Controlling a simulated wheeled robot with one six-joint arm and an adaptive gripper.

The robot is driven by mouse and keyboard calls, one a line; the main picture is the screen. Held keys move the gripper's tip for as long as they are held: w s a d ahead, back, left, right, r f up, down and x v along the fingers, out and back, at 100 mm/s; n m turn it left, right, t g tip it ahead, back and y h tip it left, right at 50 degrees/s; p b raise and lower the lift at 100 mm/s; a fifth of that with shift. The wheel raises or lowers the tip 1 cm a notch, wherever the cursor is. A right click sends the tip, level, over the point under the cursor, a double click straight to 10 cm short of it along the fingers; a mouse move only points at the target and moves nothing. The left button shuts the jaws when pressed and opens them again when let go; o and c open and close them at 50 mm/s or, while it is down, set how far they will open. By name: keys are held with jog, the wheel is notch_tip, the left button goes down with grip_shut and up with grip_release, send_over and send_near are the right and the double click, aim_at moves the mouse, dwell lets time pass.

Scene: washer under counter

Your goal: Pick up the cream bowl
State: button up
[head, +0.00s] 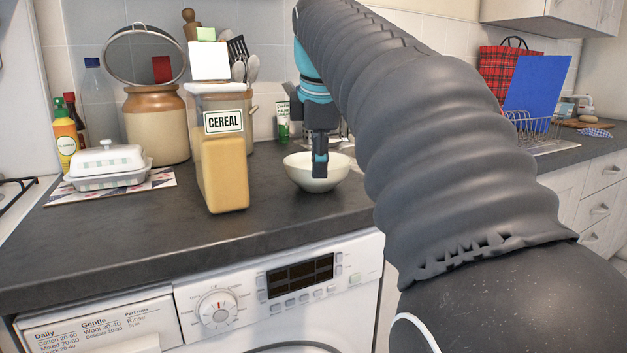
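The cream bowl (301,177) stands upright on the dark counter, right of the cereal container and above the washer. My gripper (320,168) points down at the bowl, and its visible finger overlaps the bowl's front rim and wall in the head view. Only one finger shows clearly; the other is hidden, so I cannot tell how far apart they are or whether they touch the bowl. My arm comes in from the right and covers what lies behind it.
The cereal container (222,165) stands close left of the bowl. Further left are a stoneware jar (157,130) and a white butter dish (107,162). A dish rack (535,130) is at the back right. The counter (150,225) is clear in front, above the washer (250,305).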

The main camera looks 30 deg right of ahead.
jog(key=x, duration=0.4)
jog(key=shift+w+f, duration=0.15)
grip_shut()
